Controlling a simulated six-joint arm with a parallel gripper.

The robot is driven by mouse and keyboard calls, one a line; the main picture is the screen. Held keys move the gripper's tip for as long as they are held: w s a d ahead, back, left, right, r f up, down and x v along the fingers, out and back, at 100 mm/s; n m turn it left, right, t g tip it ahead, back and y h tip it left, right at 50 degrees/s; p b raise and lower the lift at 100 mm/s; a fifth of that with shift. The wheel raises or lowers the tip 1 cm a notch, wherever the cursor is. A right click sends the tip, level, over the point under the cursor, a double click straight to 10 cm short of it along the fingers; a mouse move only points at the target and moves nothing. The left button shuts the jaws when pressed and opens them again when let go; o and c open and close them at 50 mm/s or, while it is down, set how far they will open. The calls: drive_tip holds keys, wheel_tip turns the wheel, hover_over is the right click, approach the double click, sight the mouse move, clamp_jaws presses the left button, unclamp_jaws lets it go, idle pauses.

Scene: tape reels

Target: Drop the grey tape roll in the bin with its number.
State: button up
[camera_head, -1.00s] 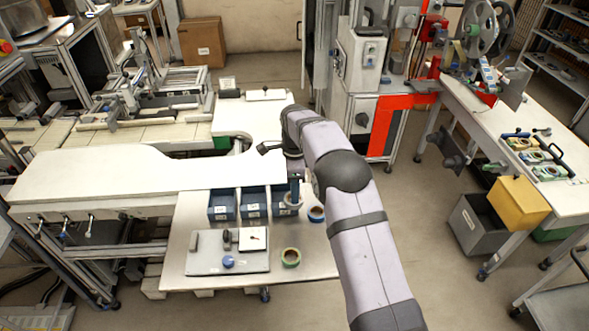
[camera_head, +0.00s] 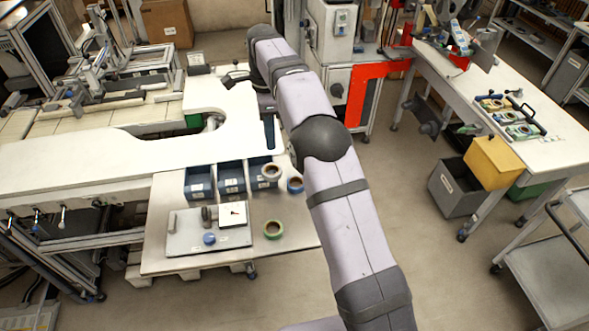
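A pale grey tape roll (camera_head: 271,171) with a brown core shows at the right-hand blue bin (camera_head: 258,179). I cannot tell whether it lies inside the bin, on its edge or beside it. The middle bin (camera_head: 231,180) and left bin (camera_head: 200,185) stand in a row with it. Their front labels are too small to read. My gripper (camera_head: 269,140) points down behind and above the grey roll, with a gap between them in the picture. Its fingers are too small to show whether they are open or shut.
A blue-edged tape roll (camera_head: 295,185) lies right of the bins, and a green one (camera_head: 273,229) lies in front on the white table (camera_head: 300,232). A grey board (camera_head: 185,240) with a white card and blue knob lies at front left. My arm covers the area right of the table.

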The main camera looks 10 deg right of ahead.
drive_tip(key=s+d+f+n, duration=0.2)
drive_tip(key=s+n, duration=0.4)
drive_tip(key=s, duration=0.5)
drive_tip(key=s+d+f+n, duration=0.3)
drive_tip(key=s+n, duration=0.3)
drive_tip(key=s, duration=0.5)
drive_tip(key=s+d+f+n, duration=0.3)
drive_tip(key=s+n, duration=0.3)
drive_tip(key=s, duration=0.5)
drive_tip(key=shift+s+d+f, duration=0.15)
drive_tip(key=shift+s+f, duration=0.05)
drive_tip(key=shift+f, duration=0.15)
wheel_tip(320, 180, down, 3)
drive_tip(key=b, duration=0.3)
drive_tip(key=shift+f, duration=0.2)
